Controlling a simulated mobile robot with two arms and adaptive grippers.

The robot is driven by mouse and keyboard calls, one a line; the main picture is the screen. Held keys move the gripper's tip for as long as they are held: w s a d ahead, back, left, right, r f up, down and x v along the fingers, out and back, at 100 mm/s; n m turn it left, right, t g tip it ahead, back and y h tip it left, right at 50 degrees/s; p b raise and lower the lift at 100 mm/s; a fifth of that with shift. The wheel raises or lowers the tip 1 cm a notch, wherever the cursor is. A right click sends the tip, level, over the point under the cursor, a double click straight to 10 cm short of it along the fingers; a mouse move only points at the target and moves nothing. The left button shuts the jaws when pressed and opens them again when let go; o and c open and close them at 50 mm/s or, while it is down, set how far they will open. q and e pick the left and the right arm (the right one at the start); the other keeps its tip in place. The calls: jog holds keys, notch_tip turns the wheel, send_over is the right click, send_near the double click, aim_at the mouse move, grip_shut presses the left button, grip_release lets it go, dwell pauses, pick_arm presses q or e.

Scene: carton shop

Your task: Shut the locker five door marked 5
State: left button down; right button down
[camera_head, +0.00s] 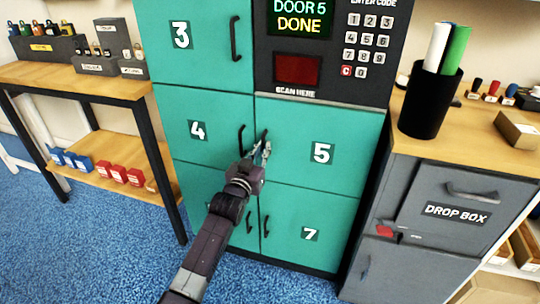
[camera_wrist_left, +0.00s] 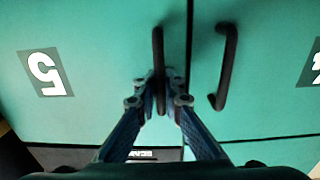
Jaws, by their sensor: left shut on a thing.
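The teal locker five door (camera_head: 305,155) carries a white 5 on a dark plate and looks flush with the locker front. The door also fills the left of the left wrist view (camera_wrist_left: 95,110), where its 5 appears upside down. My left gripper (camera_head: 262,150) is at the door's left edge, with its fingers shut on the black vertical door 5 handle (camera_wrist_left: 158,50). The fingers and wrist hide part of this handle in the head view. My right gripper is in neither view.
The door 4 handle (camera_head: 241,140) is close beside my left gripper. Above door 5 are a keypad (camera_head: 366,45) and a screen (camera_head: 300,16) reading "DOOR 5 DONE". A grey drop box (camera_head: 455,205) stands right; a wooden bench (camera_head: 75,78) stands left.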

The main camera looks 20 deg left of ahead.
pick_arm(q)
jog(key=shift+w+a, duration=0.1)
jog(key=shift+w, duration=0.4)
jog(key=shift+w+r, duration=0.1)
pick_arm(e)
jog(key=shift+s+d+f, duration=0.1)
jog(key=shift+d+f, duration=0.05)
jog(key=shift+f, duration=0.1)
pick_arm(q)
jog(key=c, duration=2.3)
grip_release()
jog(key=shift+c, duration=0.2)
jog(key=s, duration=1.2)
